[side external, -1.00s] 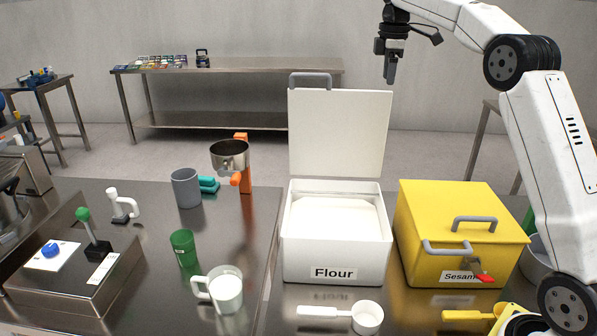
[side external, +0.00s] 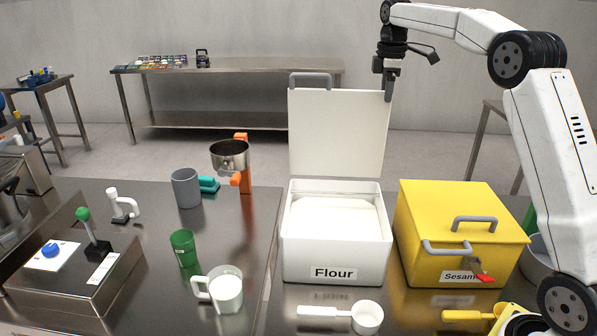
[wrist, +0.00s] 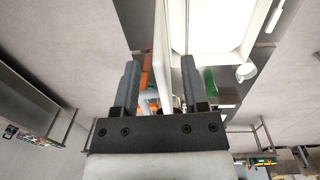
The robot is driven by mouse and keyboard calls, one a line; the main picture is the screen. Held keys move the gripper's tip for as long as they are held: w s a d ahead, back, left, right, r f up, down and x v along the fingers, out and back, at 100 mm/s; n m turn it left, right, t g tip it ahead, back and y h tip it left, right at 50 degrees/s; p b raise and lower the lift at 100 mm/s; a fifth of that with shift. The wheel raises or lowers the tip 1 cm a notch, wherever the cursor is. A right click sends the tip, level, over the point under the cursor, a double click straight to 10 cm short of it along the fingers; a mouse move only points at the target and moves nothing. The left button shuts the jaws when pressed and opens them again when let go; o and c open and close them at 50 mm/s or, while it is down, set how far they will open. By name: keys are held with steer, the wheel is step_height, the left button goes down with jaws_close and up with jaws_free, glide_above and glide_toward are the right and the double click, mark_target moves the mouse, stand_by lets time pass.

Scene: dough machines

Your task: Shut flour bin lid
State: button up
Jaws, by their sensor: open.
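The white flour bin (side external: 335,250), labelled "Flour", stands on the steel table with white flour inside. Its white lid (side external: 338,135) stands upright at the back, open, with a grey handle (side external: 311,76) at its top left. My gripper (side external: 388,88) points down at the lid's top right corner. In the wrist view the lid (wrist: 162,55) shows edge-on between the two spread fingers of my gripper (wrist: 158,64). The bin's open top (wrist: 215,25) shows to the right there. I cannot tell whether a finger touches the lid.
A yellow sesame bin (side external: 465,230) with a shut lid stands right of the flour bin. A white scoop (side external: 366,317) and a white cup (side external: 226,290) are in front and to the left. The space above the flour bin is clear.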

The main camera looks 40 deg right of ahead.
steer(key=shift+f, duration=1.5)
steer(key=shift+d+f, duration=0.1)
steer(key=shift+f, duration=0.15)
jaws_close()
